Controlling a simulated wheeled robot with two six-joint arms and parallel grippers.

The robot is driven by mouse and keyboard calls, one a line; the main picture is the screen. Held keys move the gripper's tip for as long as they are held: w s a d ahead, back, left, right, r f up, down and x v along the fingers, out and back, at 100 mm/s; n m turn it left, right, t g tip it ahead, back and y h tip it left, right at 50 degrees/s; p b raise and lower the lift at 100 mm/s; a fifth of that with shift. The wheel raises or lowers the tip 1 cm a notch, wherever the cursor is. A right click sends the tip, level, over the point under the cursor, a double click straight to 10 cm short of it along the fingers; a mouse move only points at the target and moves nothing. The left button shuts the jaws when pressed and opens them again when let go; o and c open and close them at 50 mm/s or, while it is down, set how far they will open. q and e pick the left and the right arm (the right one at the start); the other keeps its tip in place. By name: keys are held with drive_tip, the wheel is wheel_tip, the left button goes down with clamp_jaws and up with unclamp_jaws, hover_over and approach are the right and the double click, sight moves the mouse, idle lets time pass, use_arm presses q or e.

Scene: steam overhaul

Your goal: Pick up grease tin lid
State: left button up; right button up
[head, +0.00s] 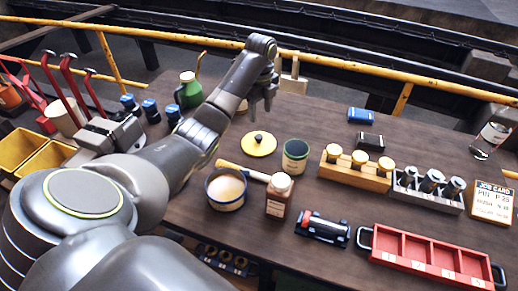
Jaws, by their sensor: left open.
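A round yellow lid (262,150) with a black knob lies flat on the brown table, left of the middle. My left gripper (262,106) is open and empty, pointing down above the table beyond the lid. It does not touch the lid. My right gripper is out of view.
A brown bottle (279,198) stands near the tins. A wooden block with yellow-topped pieces (355,174), a red tray (426,258) and a job card (492,203) are to the right. A green oil can (188,92) stands at the back left.

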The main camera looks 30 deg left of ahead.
use_arm(q)
drive_tip(key=b, duration=0.3)
hover_over(259, 137)
wheel_tip(259, 137, down, 5)
drive_tip(key=shift+w+d+r, duration=0.1)
drive_tip(key=shift+d+r, duration=0.05)
drive_tip(key=shift+f, duration=0.45)
drive_tip(key=f, duration=0.1)
drive_tip(key=f+p, duration=0.1)
drive_tip(key=f, duration=0.1)
drive_tip(key=shift+a+f, duration=0.25)
drive_tip(key=shift+f, duration=0.05)
drive_tip(key=shift+f+p, duration=0.3)
drive_tip(key=shift+f, duration=0.25)
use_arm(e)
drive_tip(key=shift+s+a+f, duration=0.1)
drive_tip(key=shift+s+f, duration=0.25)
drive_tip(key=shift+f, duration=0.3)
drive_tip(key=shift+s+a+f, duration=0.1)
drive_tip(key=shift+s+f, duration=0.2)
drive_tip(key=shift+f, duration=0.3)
use_arm(q)
drive_tip(key=c, duration=1.1)
drive_tip(key=shift+o, duration=0.2)
drive_tip(key=shift+r, duration=0.15)
